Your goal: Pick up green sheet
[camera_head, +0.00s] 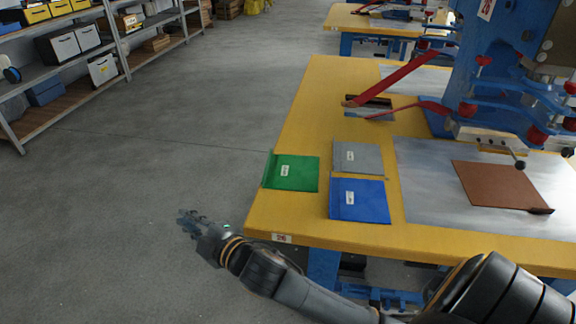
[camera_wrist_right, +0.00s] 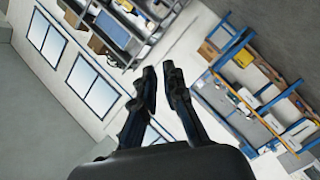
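The green sheet (camera_head: 303,178) lies flat near the left edge of the yellow table, with a small white label on it and a raised strip along its left side. My right gripper (camera_head: 186,224) is off the table's left side, over the floor, to the left of and nearer than the green sheet, and apart from it. In the right wrist view its two fingers (camera_wrist_right: 163,80) stand a little apart with nothing between them. The green sheet does not show in the right wrist view. My left gripper is not in view.
A grey sheet (camera_head: 371,163) and a blue sheet (camera_head: 372,211) lie right of the green one on the yellow table (camera_head: 315,110). A brown sheet (camera_head: 497,190) lies on a metal plate (camera_head: 425,205) under a blue machine (camera_head: 465,75). Shelves (camera_head: 70,85) stand at the left; the floor between is clear.

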